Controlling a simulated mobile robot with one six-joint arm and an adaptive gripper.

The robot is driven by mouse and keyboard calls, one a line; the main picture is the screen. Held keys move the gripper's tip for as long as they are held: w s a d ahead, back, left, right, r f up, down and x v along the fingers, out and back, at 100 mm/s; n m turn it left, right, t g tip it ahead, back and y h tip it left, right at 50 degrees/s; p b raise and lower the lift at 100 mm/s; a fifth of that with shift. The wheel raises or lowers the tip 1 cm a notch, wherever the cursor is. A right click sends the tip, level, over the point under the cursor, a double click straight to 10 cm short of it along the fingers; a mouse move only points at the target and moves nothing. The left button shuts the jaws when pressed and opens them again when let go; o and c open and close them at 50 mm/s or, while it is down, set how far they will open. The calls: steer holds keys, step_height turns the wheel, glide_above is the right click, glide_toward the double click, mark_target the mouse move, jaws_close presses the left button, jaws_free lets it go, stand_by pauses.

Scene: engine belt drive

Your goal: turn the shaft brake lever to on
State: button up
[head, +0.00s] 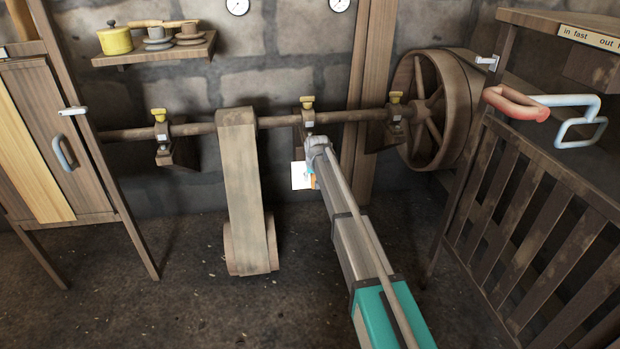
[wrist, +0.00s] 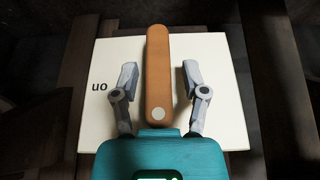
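The brake lever (wrist: 158,60) is an orange-brown bar with a pale round pivot at its lower end in the wrist view. It points straight up that picture, over a white plate (wrist: 215,125). The word "on" shows upside down at the plate's left. My gripper (wrist: 160,72) is open, with one finger on each side of the lever and a visible gap on both sides.
A long shaft (head: 190,130) runs along the wall above, with a belt (head: 243,170) left of my arm and a large wheel (head: 447,105) to the right. A slatted wooden frame (head: 520,220) stands at the right, with red (head: 515,102) and blue (head: 583,130) handles above it. A cabinet (head: 65,145) stands left.

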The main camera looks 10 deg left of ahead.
jaws_close()
steer(key=shift+y, duration=0.3)
steer(key=shift+d+f+m+g+y+b, duration=0.1)
steer(key=shift+m+g+y+b, duration=0.4)
steer(key=shift+y, duration=1.4)
steer(key=shift+o, duration=1.1)
jaws_free()
